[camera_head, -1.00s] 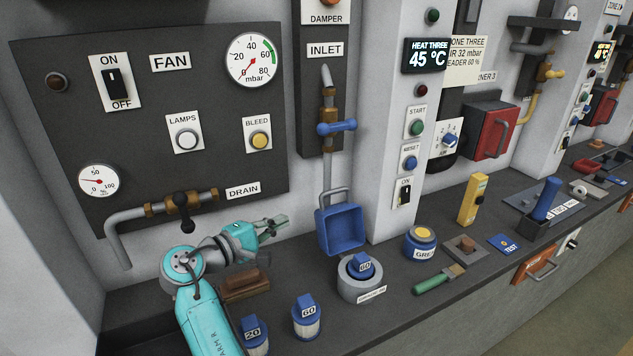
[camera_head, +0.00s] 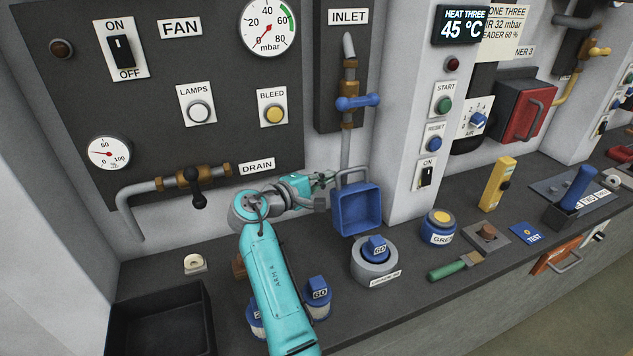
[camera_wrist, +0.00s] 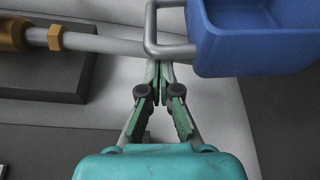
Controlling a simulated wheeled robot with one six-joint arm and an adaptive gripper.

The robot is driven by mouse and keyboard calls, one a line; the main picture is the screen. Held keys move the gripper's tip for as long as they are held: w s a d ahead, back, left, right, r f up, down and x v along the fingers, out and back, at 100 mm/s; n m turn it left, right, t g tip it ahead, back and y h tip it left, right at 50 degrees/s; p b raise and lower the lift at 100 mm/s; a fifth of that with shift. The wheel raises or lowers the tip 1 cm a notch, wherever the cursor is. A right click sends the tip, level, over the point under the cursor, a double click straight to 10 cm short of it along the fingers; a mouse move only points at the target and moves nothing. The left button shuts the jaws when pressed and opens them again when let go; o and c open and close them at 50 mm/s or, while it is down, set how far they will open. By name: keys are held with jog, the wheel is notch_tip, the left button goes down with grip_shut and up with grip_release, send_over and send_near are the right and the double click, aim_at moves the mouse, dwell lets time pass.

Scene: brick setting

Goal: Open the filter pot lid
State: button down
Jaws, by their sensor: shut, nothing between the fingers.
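A blue, hollow, square-sided box (camera_head: 371,208) is below the inlet pipe, its open side facing the camera. I cannot tell whether it is the filter pot or its lid. A grey bar handle (camera_head: 352,174) sticks out from its upper edge. In the wrist view the box (camera_wrist: 245,55) is at upper right and the handle (camera_wrist: 151,30) beside it at top centre. My gripper (camera_head: 328,180) is just left of the handle. In the wrist view my gripper's (camera_wrist: 160,68) fingertips are together, empty, close by the handle; whether they touch it is unclear.
A grey round holder (camera_head: 365,272) with a blue cartridge marked 60 (camera_head: 376,247) stands below the box. Another 60 cartridge (camera_head: 318,298) stands nearer my arm. The drain pipe (camera_head: 145,188) is to the left. A black bin (camera_head: 160,318) is at lower left.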

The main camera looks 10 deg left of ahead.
aim_at(348, 170)
jog(key=shift+w+d, duration=0.1)
jog(key=shift+w, duration=0.05)
jog(key=shift+s+d+r+m+t, duration=0.25)
jog(key=shift+s+d+r+m, duration=0.25)
jog(key=shift+s+m, duration=0.15)
jog(key=shift+s+d+r+m+t, duration=0.25)
jog(key=shift+s+d+r+m, duration=0.25)
jog(key=shift+s, duration=0.25)
jog(key=shift+f, duration=0.1)
jog(key=shift+s+a, duration=0.1)
